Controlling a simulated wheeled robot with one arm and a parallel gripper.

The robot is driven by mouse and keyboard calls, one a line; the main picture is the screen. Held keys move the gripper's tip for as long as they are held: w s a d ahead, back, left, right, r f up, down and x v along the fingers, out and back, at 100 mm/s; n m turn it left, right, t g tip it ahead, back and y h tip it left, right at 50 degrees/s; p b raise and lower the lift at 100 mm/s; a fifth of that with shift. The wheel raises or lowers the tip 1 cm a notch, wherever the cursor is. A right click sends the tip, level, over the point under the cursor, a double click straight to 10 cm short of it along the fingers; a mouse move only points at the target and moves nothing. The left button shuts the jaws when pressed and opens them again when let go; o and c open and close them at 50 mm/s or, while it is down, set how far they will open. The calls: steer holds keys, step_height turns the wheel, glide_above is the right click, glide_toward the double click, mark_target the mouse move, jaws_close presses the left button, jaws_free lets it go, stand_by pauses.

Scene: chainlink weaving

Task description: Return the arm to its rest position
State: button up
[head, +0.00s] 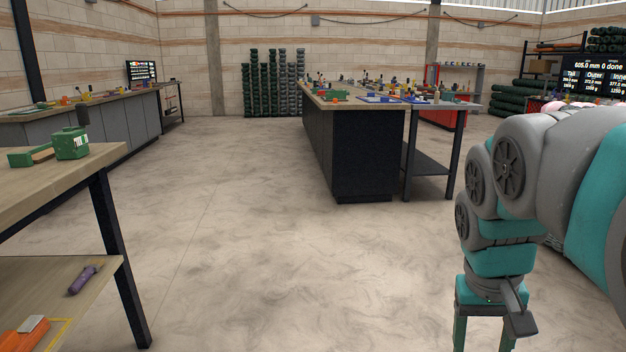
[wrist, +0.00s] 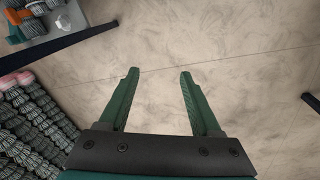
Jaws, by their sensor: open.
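My gripper (wrist: 158,75) shows in the wrist view with its two green fingers apart and nothing between them. It points down at bare concrete floor. In the head view my teal and grey arm is folded at the right side, and the upper parts of the fingers (head: 484,335) show at the bottom edge. Their tips are cut off there. The gripper touches nothing that I can see.
A wooden workbench (head: 60,180) stands close on the left, with a green device (head: 72,142) on top and a purple tool (head: 82,280) on its shelf. A dark long bench (head: 370,155) stands ahead. Stacked rolls (wrist: 40,125) lie left of my gripper. The middle floor is clear.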

steer(key=s+a+f+n+g+y, duration=0.1)
steer(key=s+a+f, duration=0.4)
steer(key=s+f, duration=0.1)
steer(key=s+a+f+n+g, duration=0.1)
steer(key=s+a+f, duration=0.3)
steer(key=s+f, duration=0.2)
steer(key=s, duration=0.2)
steer(key=shift+s+a+f+n+y, duration=0.3)
steer(key=shift+a+n+y, duration=0.1)
